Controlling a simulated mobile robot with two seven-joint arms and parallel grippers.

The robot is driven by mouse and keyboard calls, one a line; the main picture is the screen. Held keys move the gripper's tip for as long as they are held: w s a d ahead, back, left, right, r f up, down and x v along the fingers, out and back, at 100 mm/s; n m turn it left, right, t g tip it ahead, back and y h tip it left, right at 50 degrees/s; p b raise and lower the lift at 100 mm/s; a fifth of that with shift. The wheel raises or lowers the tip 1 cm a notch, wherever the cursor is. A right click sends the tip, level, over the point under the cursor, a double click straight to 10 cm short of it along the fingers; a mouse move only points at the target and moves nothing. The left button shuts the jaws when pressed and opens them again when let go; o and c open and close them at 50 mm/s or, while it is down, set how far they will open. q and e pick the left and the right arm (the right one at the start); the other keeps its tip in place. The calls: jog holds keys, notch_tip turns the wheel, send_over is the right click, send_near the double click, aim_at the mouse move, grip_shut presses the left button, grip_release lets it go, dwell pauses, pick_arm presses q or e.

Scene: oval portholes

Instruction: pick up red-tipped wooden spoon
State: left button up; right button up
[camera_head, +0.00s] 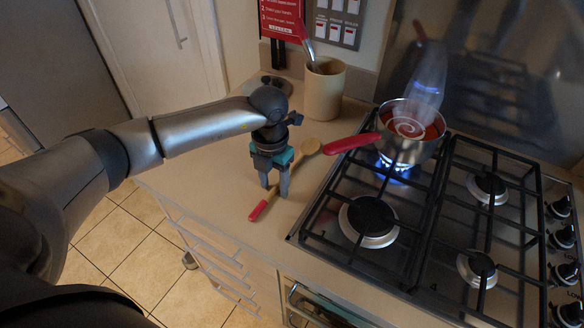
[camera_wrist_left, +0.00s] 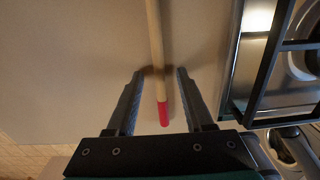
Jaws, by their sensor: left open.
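The red-tipped wooden spoon (camera_head: 259,210) lies on the counter left of the stove, its red handle end toward the counter's front edge and its bowl end toward the pot. My left gripper (camera_head: 275,192) points down over the spoon's handle, fingers apart. In the left wrist view the spoon's shaft and red tip (camera_wrist_left: 163,113) lie between the two open fingers (camera_wrist_left: 160,75), with a gap on each side. Whether the fingertips touch the counter is unclear. My right gripper is not in view.
A gas stove (camera_head: 425,225) stands close to the right of the spoon. A red-handled pot (camera_head: 407,150) steams over a lit flame, its handle (camera_head: 351,143) reaching over the counter. A beige utensil crock (camera_head: 324,92) stands behind. The counter's front edge is near the red tip.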

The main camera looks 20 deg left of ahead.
pick_arm(q)
grip_shut()
jog(key=shift+r, duration=0.1)
dwell(0.6)
notch_tip(320, 180, up, 20)
jog(key=p, duration=0.1)
dwell(0.4)
